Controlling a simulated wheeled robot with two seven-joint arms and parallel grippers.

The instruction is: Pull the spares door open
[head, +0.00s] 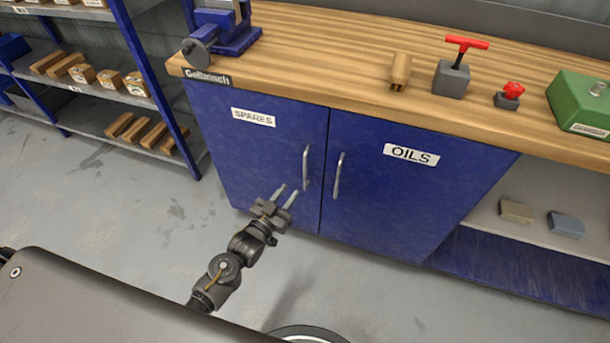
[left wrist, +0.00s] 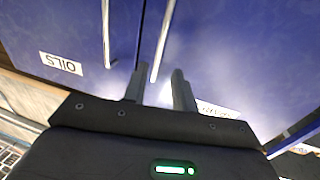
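The blue spares door (head: 262,150) is shut, with a white "SPARES" label (head: 253,117) and an upright metal handle (head: 306,168) near its right edge. My left gripper (head: 287,190) is open and empty, in front of the door, a little left of and below the handle in the head view. In the left wrist view the picture is turned over. There the spares handle (left wrist: 163,42) shows in the gap between the two spread fingers of my left gripper (left wrist: 158,88), apparently beyond their tips. My right gripper is not in view.
The blue oils door (head: 405,190) with its own handle (head: 338,175) adjoins on the right, shut. The wooden worktop (head: 330,60) above bears a blue vise (head: 222,30) and a green box (head: 582,105). A shelf rack (head: 140,55) stands to the left. Grey floor (head: 110,215) lies clear before the cabinet.

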